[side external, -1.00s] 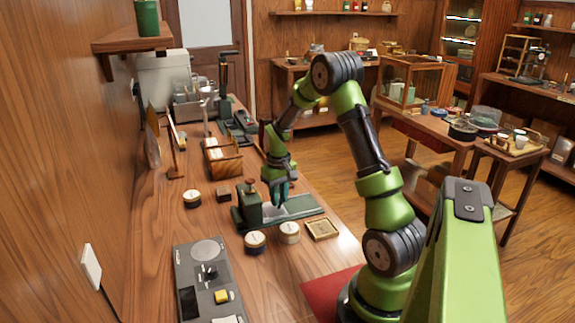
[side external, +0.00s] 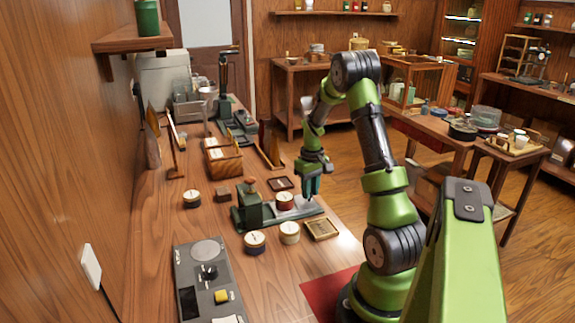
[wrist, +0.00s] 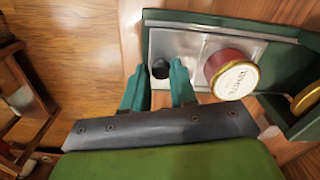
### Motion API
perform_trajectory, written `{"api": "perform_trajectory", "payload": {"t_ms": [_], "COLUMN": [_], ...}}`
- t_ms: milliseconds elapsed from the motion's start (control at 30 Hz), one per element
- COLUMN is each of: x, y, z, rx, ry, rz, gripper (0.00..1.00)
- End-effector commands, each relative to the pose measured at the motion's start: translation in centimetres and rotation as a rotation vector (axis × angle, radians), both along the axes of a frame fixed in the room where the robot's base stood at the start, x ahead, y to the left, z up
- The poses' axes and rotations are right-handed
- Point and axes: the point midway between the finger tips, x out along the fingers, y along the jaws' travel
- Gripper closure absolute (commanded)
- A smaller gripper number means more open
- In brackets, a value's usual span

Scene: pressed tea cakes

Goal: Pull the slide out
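The slide (side external: 309,208) is a flat grey metal plate in a green bed, running right from the green press (side external: 251,208). In the wrist view the slide (wrist: 170,45) carries a small black knob (wrist: 160,68) near its left end. A red tin with a gold rim and white label (wrist: 238,80) stands on the slide; it also shows in the side view (side external: 284,202). My gripper (side external: 311,190) is over the slide's outer end. In the wrist view my gripper (wrist: 160,84) has its teal fingers apart and empty, with the knob between the tips; I cannot tell whether they touch it.
Two pale tins with dark bands (side external: 255,241) (side external: 289,232) and a square wooden tray (side external: 321,229) lie in front of the press. A dark square tray (side external: 281,183) is behind it. A grey control panel (side external: 208,281) is at front left. The counter's right edge is close.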

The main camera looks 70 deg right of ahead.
Motion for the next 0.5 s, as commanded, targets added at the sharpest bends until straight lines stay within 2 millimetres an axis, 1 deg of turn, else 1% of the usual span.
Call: {"api": "perform_trajectory", "payload": {"t_ms": [33,133,167,400,500], "x": [-0.43,-0.39,-0.36,-0.24,-0.19], "y": [-0.49,-0.42,-0.39,-0.23,-0.23], "z": [0.09,0.08,0.07,0.05,0.43], "rx": [-0.009,-0.007,-0.007,-0.004,-0.004], "ry": [0.004,0.003,0.003,0.002,0.001], "rz": [-0.007,-0.006,-0.006,-0.005,-0.005], "gripper": [0.68,0.52,0.51,0.51,0.51]}}
